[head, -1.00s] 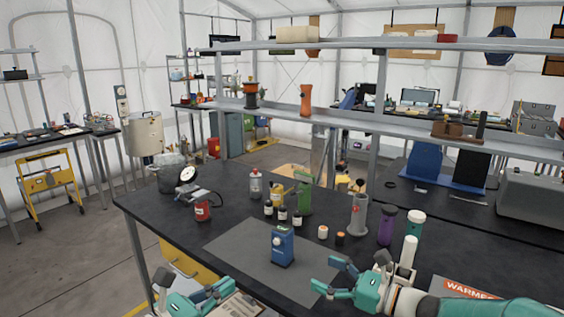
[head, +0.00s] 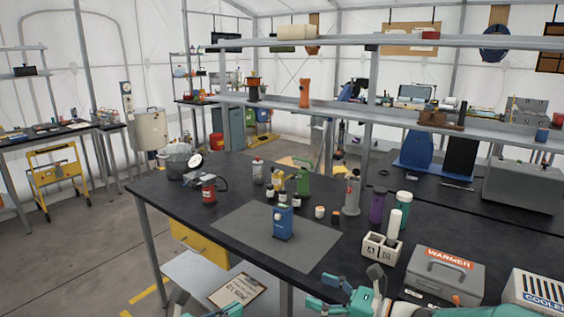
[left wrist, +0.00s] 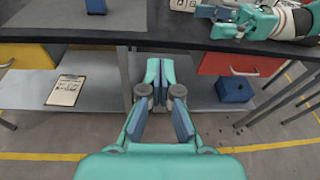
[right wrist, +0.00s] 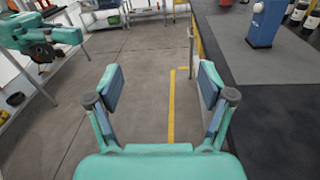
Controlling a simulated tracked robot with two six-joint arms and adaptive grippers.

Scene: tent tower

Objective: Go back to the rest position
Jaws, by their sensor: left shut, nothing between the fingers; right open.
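My left gripper (left wrist: 159,85) is shut and empty in the left wrist view. It points at the front of the dark workbench (left wrist: 110,27), below and in front of its edge. In the head view only part of it shows at the bottom edge. My right gripper (right wrist: 158,88) is open, with bare floor between its fingers. In the head view it sits low (head: 322,293), in front of the bench. Both grippers hold nothing.
On the bench a blue device (head: 283,222) stands on a grey mat (head: 235,228). A white caddy (head: 381,247), a grey warmer box (head: 442,275) and a cooler (head: 540,293) are at the right. A clipboard (head: 236,290) lies on the lower shelf.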

